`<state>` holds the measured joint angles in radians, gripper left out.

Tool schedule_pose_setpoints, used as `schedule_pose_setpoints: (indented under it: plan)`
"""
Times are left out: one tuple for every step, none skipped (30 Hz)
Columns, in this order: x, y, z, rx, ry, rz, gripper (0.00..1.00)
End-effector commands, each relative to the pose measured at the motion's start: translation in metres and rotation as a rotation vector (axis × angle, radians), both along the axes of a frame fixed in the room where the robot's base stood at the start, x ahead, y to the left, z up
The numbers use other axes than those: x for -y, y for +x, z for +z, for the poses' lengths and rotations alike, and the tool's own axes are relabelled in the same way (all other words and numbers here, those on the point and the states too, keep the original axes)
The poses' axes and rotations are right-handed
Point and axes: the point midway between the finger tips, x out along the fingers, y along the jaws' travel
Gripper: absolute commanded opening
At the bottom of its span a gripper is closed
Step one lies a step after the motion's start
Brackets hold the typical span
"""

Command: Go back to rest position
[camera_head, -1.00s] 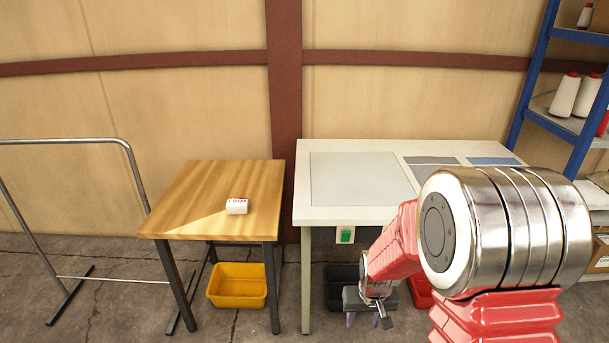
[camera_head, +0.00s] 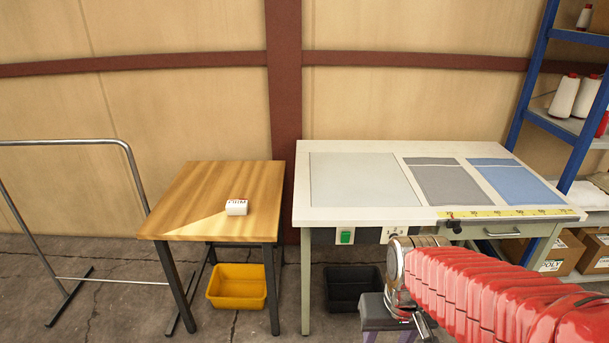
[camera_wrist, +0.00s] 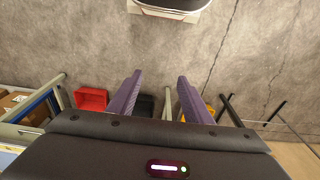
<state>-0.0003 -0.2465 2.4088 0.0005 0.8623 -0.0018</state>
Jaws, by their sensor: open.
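My gripper shows in the wrist view (camera_wrist: 155,95) with its two purple fingers apart and nothing between them. In the head view my red-sleeved arm reaches in from the lower right, and the gripper (camera_head: 400,337) hangs low in front of the white workbench (camera_head: 320,218), partly cut off by the bottom edge. It is apart from the bench and its contents.
A wooden table (camera_head: 190,205) with a small white labelled pack (camera_head: 236,207) stands left of the bench. Grey (camera_head: 440,184) and blue (camera_head: 515,182) cloth pieces lie on the bench. Yellow (camera_head: 237,286) and black (camera_head: 350,288) bins sit below. A metal rack (camera_head: 65,142) stands left.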

Motion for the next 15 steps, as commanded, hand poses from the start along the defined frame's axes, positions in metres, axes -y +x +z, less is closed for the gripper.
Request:
schedule_pose_setpoints:
  plan:
    - [0.000,-0.006,0.008,0.017,0.000,0.000,0.45]
    - [0.000,-0.009,0.011,0.024,0.000,0.000,0.45]
    - [0.000,-0.013,0.016,0.034,0.000,0.000,0.45]
    - [0.000,-0.017,0.020,0.044,0.000,0.000,0.45]
    - [0.000,-0.019,0.023,0.053,0.000,0.000,0.45]
    - [0.000,-0.023,0.028,0.068,0.000,0.000,0.45]
    - [0.000,-0.025,0.032,0.082,0.000,0.000,0.45]
    - [0.000,-0.027,0.036,0.095,0.000,0.000,0.45]
    - [0.000,-0.029,0.040,0.114,0.000,0.000,0.45]
    - [0.000,-0.031,0.044,0.129,0.000,0.000,0.45]
    - [0.000,-0.033,0.048,0.144,0.000,0.000,0.45]
    - [0.000,-0.035,0.053,0.165,0.000,0.000,0.45]
    - [0.000,-0.036,0.057,0.181,0.000,0.000,0.45]
    - [0.000,-0.037,0.061,0.197,0.000,0.000,0.45]
    - [0.000,-0.039,0.067,0.219,0.000,-0.001,0.45]
